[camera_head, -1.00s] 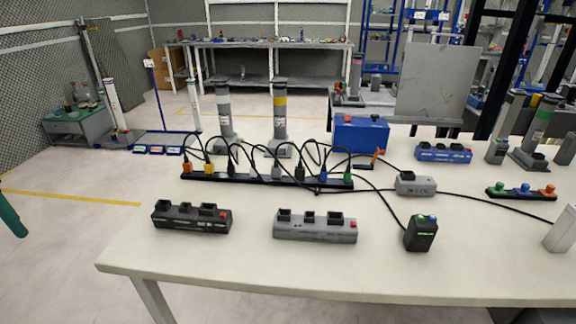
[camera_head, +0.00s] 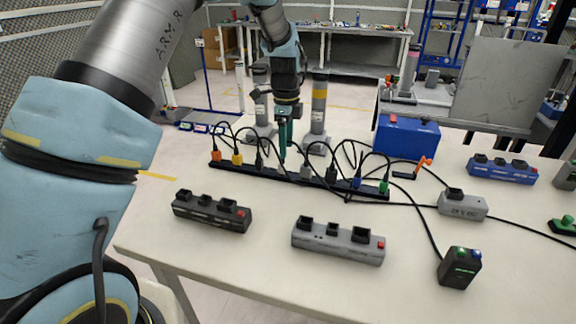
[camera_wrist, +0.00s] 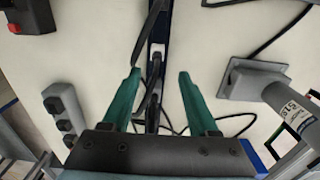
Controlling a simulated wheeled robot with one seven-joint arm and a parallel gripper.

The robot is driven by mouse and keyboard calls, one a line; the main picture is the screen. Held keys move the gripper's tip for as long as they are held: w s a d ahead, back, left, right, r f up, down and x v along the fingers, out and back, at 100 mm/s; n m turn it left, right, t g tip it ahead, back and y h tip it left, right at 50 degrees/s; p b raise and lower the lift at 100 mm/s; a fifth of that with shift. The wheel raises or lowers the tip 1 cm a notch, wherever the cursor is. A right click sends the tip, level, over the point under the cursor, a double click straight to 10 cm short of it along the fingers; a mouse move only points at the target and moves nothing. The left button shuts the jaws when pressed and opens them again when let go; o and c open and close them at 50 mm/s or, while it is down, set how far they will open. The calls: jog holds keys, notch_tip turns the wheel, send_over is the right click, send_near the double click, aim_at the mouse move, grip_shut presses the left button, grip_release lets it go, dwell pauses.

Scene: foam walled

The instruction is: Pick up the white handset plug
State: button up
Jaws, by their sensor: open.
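A long black power strip (camera_head: 232,172) on the white table holds a row of corded plugs in several colours. A pale grey-white plug (camera_head: 306,172) sits in it, between dark plugs; its colour is the nearest to white. My gripper (camera_head: 283,155) points down over the strip, just left of that plug, and hides part of the row. In the wrist view my gripper (camera_wrist: 159,74) is open, its green fingers on either side of the strip. A small pale plug (camera_wrist: 157,63) shows between the fingertips, with a dark cord nearer the palm. I see no contact.
Cords loop above the strip close to my fingers. A black socket block (camera_head: 211,212) and a grey one (camera_head: 338,241) lie in front. A blue box (camera_head: 407,136) and grey posts (camera_head: 318,112) stand behind. The front table edge is clear.

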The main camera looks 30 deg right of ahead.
aim_at(282, 163)
jog(key=shift+a+f, duration=0.1)
jog(key=shift+f, duration=0.65)
jog(key=f+p, duration=0.1)
jog(key=f, duration=0.1)
jog(key=a+f+p, duration=0.1)
jog(key=f, duration=0.1)
jog(key=shift+w, duration=0.15)
jog(key=shift+f+p, duration=0.35)
jog(key=shift+f, duration=0.3)
jog(key=shift+c, duration=0.3)
grip_shut()
